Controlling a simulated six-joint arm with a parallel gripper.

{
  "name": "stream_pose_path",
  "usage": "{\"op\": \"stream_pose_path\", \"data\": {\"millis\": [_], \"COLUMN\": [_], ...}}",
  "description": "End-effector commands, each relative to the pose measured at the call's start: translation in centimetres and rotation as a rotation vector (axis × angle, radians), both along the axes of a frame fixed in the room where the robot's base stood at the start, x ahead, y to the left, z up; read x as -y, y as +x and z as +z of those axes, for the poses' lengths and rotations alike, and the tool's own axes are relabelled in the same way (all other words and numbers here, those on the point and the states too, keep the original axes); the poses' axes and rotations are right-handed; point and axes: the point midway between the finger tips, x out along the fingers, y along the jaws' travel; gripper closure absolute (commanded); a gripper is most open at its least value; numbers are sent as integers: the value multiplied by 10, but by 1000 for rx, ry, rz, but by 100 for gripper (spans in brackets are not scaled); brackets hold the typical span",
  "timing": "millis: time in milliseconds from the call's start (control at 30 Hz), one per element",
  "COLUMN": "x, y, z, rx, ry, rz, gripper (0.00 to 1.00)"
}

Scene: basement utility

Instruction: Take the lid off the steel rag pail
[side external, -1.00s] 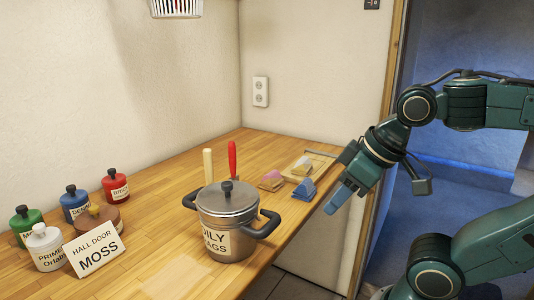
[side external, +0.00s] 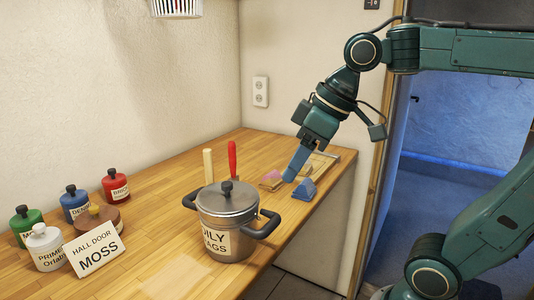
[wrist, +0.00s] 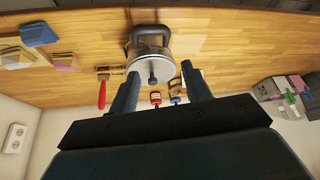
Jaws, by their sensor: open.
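The steel rag pail (side external: 228,234) stands upright on the wooden bench, with a label reading "OILY RAGS" and dark side handles. Its lid (side external: 227,197) sits on top with a dark knob (side external: 227,186) in the middle. My gripper (side external: 289,178) is above the bench, behind and to the right of the pail, and clear of it. In the wrist view, the open jaws (wrist: 163,92) frame the lid knob (wrist: 152,81) at a distance, with nothing between them. The pail also shows there (wrist: 150,46).
A red-handled tool (side external: 232,160) stands behind the pail. Several paint bottles, including a red one (side external: 116,188), and a "HALL DOOR MOSS" card (side external: 95,250) are at left. The bench (side external: 165,230) is clear between.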

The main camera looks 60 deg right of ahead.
Motion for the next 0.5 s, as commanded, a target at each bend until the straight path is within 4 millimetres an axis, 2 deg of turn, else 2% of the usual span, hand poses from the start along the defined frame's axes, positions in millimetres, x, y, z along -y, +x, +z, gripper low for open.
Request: {"op": "stream_pose_path", "data": {"millis": [33,200,500], "x": [0,1,21], "y": [13,47,100], "z": [7,26,44], "rx": [-6,-19,-37], "ry": [0,-4,-33], "rz": [32,164,386], "gripper": [52,52,52]}}
